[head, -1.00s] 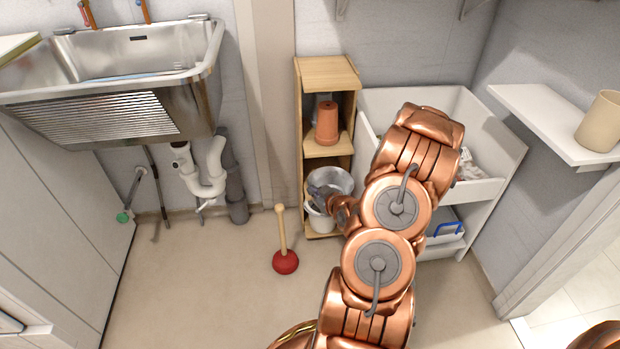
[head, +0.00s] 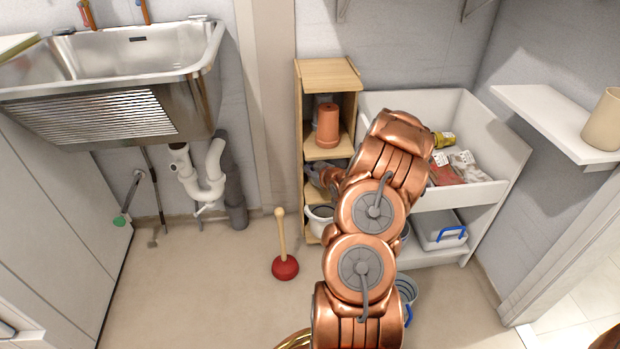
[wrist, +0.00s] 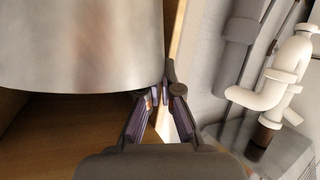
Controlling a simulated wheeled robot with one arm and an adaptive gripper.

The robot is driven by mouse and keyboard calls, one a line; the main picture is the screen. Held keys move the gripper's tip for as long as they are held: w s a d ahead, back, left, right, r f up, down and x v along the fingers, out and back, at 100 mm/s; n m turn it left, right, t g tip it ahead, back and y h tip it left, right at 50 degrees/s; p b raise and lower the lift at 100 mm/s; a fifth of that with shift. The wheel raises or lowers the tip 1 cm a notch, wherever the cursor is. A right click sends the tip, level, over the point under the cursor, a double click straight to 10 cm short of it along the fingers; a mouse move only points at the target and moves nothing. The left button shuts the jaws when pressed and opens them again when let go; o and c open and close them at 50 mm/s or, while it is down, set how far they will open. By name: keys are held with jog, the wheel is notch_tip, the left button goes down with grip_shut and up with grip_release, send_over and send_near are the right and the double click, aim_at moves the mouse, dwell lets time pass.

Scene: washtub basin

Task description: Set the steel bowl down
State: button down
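The steel bowl (wrist: 80,45) fills the upper left of the wrist view, close to my fingers. In the head view I cannot pick it out behind my arm. My gripper (wrist: 160,96) has its fingertips close together at the bowl's edge, one on each side of the wall, and looks shut on it. In the head view my gripper (head: 320,173) reaches into the wooden shelf unit (head: 327,75), below the board with the terracotta pots (head: 327,125). Whether the bowl touches a surface is hidden.
A white pot (head: 318,213) sits low in the shelf unit. A red plunger (head: 285,267) stands on the floor to its left. A white bin unit (head: 480,195) is close on the right, and the sink (head: 120,80) is at left.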

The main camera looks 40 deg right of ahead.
jog(key=shift+f+b, duration=0.6)
jog(key=shift+f, duration=0.95)
jog(key=c, duration=1.3)
grip_release()
jog(key=shift+f, duration=0.1)
jog(key=shift+s+r, duration=0.25)
jog(key=p+v, duration=0.3)
jog(key=v, duration=0.8)
jog(key=shift+s+a, duration=0.15)
jog(key=shift+s, duration=0.15)
